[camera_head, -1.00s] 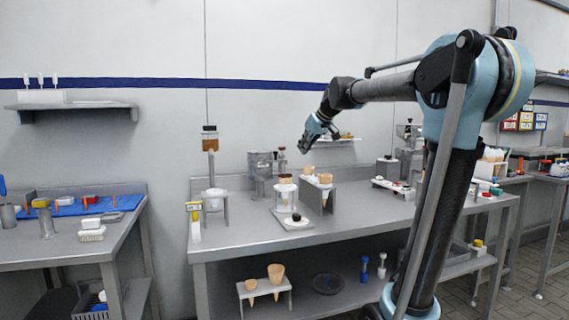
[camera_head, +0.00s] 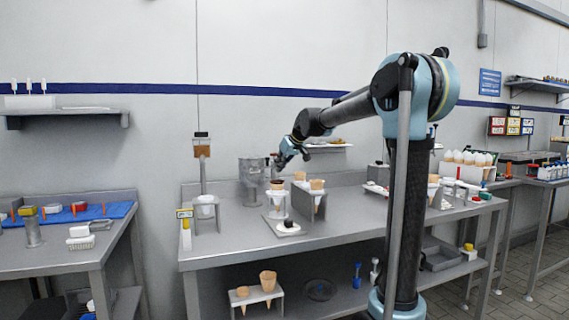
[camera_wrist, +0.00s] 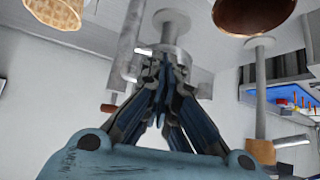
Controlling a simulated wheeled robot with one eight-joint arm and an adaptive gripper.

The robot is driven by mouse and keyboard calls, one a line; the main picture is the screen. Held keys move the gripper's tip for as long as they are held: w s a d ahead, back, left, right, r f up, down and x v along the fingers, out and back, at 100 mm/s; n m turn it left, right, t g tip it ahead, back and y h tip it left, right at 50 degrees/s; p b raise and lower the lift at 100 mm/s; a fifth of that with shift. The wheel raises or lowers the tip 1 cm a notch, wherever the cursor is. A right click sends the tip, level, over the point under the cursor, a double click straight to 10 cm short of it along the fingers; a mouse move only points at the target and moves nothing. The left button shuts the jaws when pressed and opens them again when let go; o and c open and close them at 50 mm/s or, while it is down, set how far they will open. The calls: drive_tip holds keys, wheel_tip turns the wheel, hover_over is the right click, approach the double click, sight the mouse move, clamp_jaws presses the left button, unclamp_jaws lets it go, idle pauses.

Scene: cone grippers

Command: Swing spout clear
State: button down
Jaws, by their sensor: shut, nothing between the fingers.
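My gripper (camera_head: 281,164) is shut and empty, low over the middle bench beside a grey metal canister (camera_head: 249,174). In the wrist view, its closed fingertips (camera_wrist: 163,60) are in front of the canister (camera_wrist: 174,26). A grey upright pipe (camera_wrist: 133,42) beside the canister, with a small brown handle (camera_wrist: 110,108), looks like the spout. I cannot tell whether the fingers touch it. In the head view the spout is hard to make out behind my gripper. A dark-topped cup (camera_head: 277,184) stands just below my gripper; its brown underside or rim (camera_wrist: 252,14) shows in the wrist view.
Waffle cones (camera_head: 316,184) sit in a metal stand right of the cup. A post with a brown block (camera_head: 202,150) rises to the left. The bench front (camera_head: 240,245) is clear.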

drive_tip(key=shift+w+a+f, duration=0.4)
drive_tip(key=shift+w+a, duration=0.4)
drive_tip(key=shift+w, duration=0.05)
drive_tip(key=shift+w, duration=0.1)
drive_tip(key=shift+w+a, duration=0.4)
drive_tip(key=shift+w, duration=0.2)
drive_tip(key=shift+d, duration=0.1)
